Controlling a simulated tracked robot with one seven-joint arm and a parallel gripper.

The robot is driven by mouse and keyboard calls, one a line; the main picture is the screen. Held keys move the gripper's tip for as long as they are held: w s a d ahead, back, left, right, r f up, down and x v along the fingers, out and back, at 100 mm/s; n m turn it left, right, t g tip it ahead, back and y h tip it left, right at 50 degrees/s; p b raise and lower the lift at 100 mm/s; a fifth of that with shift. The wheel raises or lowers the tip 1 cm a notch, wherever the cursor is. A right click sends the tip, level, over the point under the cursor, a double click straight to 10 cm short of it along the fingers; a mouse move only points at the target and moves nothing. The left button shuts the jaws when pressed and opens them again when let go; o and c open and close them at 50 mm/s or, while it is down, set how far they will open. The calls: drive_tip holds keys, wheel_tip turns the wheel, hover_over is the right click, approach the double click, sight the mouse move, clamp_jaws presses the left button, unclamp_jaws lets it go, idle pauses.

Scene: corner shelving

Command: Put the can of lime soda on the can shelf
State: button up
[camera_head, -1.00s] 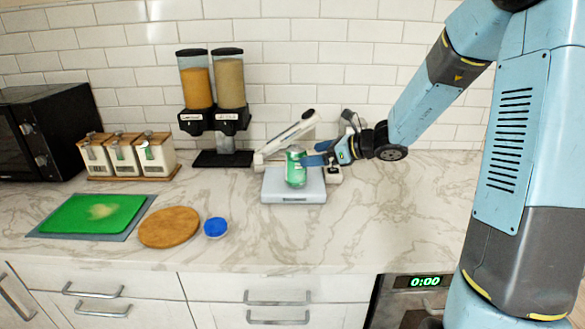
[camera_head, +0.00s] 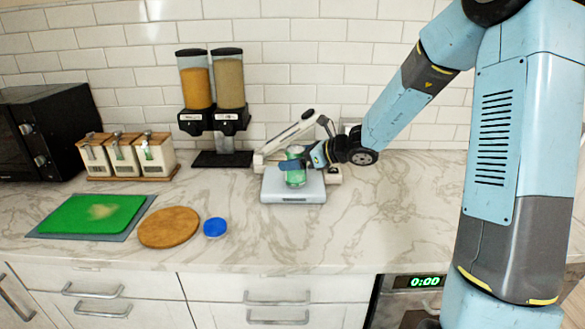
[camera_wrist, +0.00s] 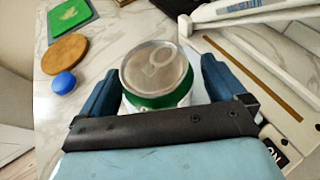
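A green can (camera_head: 295,168) stands upright on the flat grey platform (camera_head: 292,197) of a small appliance on the counter. In the wrist view the can (camera_wrist: 156,70) shows its silver top and green side. My gripper (camera_wrist: 160,85) has one blue finger on each side of the can, with a small gap visible on either side. In the head view my gripper (camera_head: 300,163) reaches in from the right and partly covers the can. The can's label cannot be read, and no can shelf is in view.
The white bag sealer (camera_head: 285,138) lies just behind the can. Two food dispensers (camera_head: 212,90) stand behind to the left. A round wooden board (camera_head: 169,227), a blue lid (camera_head: 215,227) and a green cutting board (camera_head: 92,213) lie left. The counter front right is clear.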

drive_tip(key=c, duration=1.4)
drive_tip(key=shift+r, duration=0.15)
